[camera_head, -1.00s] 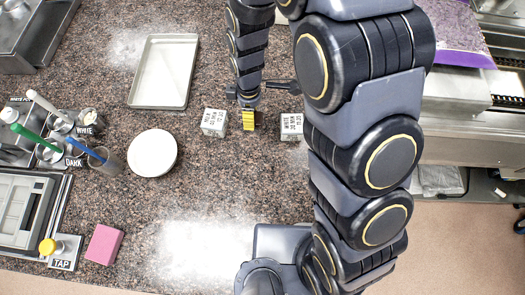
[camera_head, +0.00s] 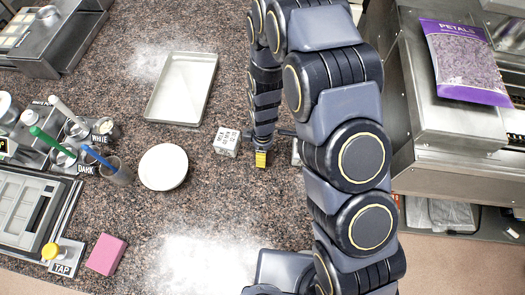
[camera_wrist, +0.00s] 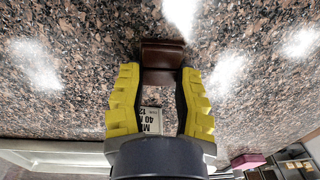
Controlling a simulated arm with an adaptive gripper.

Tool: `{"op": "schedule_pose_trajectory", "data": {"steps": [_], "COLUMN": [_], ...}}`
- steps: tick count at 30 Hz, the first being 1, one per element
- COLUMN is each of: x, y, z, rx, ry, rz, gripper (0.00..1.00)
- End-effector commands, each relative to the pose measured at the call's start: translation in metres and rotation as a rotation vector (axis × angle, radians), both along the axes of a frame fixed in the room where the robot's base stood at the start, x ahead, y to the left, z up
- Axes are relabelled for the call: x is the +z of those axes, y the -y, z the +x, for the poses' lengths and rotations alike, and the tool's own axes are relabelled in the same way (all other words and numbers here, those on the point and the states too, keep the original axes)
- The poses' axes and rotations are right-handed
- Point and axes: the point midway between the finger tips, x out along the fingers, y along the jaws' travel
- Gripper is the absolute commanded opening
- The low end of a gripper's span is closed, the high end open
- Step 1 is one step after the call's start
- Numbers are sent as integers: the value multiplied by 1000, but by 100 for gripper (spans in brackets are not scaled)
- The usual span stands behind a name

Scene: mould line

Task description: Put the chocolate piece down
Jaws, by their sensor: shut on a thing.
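My gripper (camera_head: 261,159) is over the speckled counter, with its yellow fingers pointing down. In the wrist view its fingers (camera_wrist: 160,70) are shut on a dark brown chocolate piece (camera_wrist: 162,52), held at the fingertips. The chocolate piece cannot be made out in the head view. I cannot tell whether it touches the counter.
A labelled pale block (camera_head: 227,142) stands left of my gripper; another (camera_head: 295,152) is mostly hidden by my arm. A shallow tray (camera_head: 150,112), a white round plate (camera_head: 163,167) and a pink block (camera_head: 106,254) are further left.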

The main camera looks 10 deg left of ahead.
Motion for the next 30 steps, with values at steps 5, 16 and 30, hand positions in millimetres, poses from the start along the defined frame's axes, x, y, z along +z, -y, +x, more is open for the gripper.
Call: {"op": "schedule_pose_trajectory", "data": {"steps": [5,16,30], "x": [-2,4,86], "y": [0,0,0], "z": [0,1,5], "rx": [0,0,0], "ry": [-1,1,4], "rz": [0,1,2], "gripper": [52,52,52]}}
